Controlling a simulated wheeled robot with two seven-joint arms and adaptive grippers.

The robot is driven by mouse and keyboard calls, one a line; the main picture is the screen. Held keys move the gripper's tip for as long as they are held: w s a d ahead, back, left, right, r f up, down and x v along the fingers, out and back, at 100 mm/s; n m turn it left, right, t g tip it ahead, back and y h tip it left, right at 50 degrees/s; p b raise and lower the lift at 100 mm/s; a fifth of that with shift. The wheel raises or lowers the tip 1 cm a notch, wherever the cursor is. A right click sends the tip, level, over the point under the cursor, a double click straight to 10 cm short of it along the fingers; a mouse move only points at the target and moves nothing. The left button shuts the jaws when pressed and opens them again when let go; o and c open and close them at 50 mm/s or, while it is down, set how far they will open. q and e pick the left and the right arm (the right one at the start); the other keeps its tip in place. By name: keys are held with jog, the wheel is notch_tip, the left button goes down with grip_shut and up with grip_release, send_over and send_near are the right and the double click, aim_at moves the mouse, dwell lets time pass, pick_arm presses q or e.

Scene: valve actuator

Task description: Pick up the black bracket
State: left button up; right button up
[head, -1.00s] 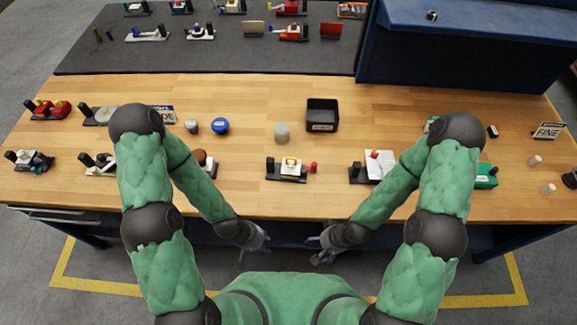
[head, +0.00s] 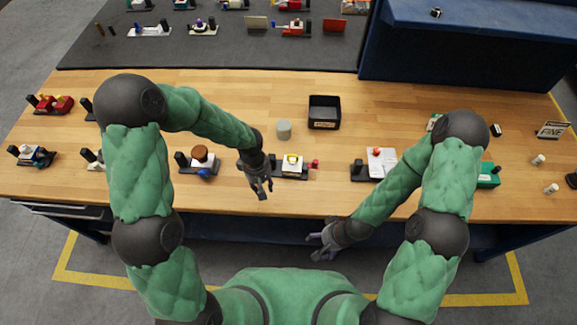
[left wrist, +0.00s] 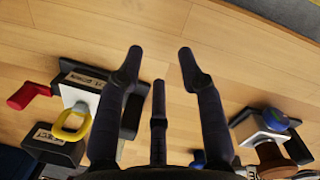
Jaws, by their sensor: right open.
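In the middle of the bench stands a small fixture (head: 292,166) with a white block, a yellow ring, a red knob and black parts. In the left wrist view, black labelled pieces (left wrist: 85,77) flank its white block and yellow ring (left wrist: 73,125); which one is the task's black bracket I cannot tell. My left gripper (head: 261,191) is over the bench, just left of and in front of this fixture. Its dark fingers (left wrist: 160,60) are spread and empty, with bare wood showing between them. My right gripper (head: 322,243) is open and empty in front of the bench edge.
Another fixture with a brown round top (head: 200,153) stands left of my left gripper. A black bin (head: 324,112) and a grey cylinder (head: 284,129) stand behind. A white-plate fixture (head: 382,162) is to the right. The front strip of wood is mostly clear.

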aim_at(289, 156)
pick_arm(q)
jog(key=w+d+r+n+y, duration=0.1)
jog(key=w+d+r+n, duration=0.3)
jog(key=w+r, duration=0.15)
jog(key=w+d+r+n, duration=0.4)
jog(key=w+r, duration=0.1)
jog(key=r, duration=0.2)
jog(key=shift+n+t, duration=0.3)
notch_tip(289, 156, down, 11)
jog(key=shift+w+f, duration=0.1)
jog(key=shift+f, duration=0.1)
grip_shut()
jog(key=shift+r, duration=0.1)
